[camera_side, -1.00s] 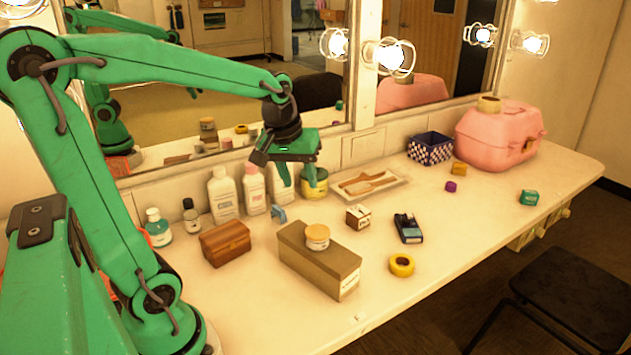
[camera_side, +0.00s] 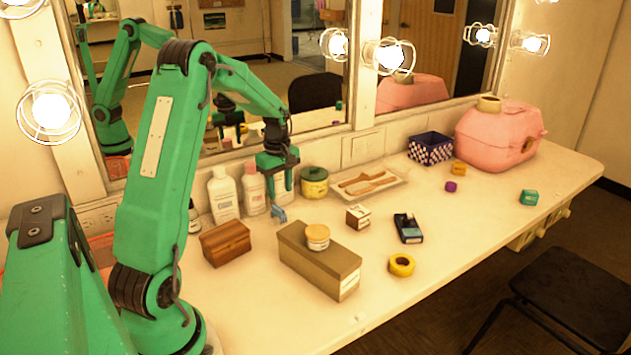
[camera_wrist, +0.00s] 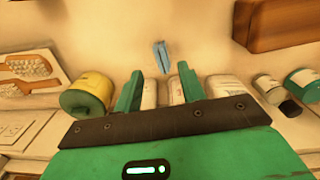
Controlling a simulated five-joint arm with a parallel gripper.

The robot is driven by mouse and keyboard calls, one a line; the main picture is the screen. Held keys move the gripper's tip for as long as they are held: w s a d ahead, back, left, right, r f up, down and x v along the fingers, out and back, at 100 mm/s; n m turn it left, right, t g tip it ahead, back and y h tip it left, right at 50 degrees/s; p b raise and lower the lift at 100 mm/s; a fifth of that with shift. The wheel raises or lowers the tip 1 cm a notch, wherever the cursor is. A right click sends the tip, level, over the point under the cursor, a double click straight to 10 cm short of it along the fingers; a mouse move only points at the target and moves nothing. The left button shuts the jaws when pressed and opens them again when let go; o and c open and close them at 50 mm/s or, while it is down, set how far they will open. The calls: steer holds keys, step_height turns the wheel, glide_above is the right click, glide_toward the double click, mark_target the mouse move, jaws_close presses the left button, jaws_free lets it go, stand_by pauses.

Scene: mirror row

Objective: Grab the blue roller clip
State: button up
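The blue roller clip (camera_side: 279,214) stands on the white counter, in front of the white bottles and behind the tan box. In the wrist view the blue clip (camera_wrist: 161,56) is upright in the picture, beyond and roughly between my two green fingertips. My gripper (camera_side: 277,192) hangs just above and behind the clip in the side view. In the wrist view my gripper (camera_wrist: 160,76) is open, with a gap between the fingers and nothing held. I see no contact with the clip.
White bottles (camera_side: 223,194) and a yellow-green tin (camera_side: 314,183) stand close by my gripper. A wooden box (camera_side: 226,243) and a tan box (camera_side: 319,262) with a jar (camera_side: 317,236) lie in front. The mirror wall is behind.

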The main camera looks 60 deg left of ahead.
mark_target(280, 209)
steer(key=shift+s+a+f+n, duration=0.1)
steer(key=shift+a+f+n, duration=0.2)
steer(key=shift+a+f, duration=0.3)
steer(key=shift+f, duration=1.3)
steer(key=shift+d+f, duration=0.2)
steer(key=shift+f, duration=2.4)
jaws_close()
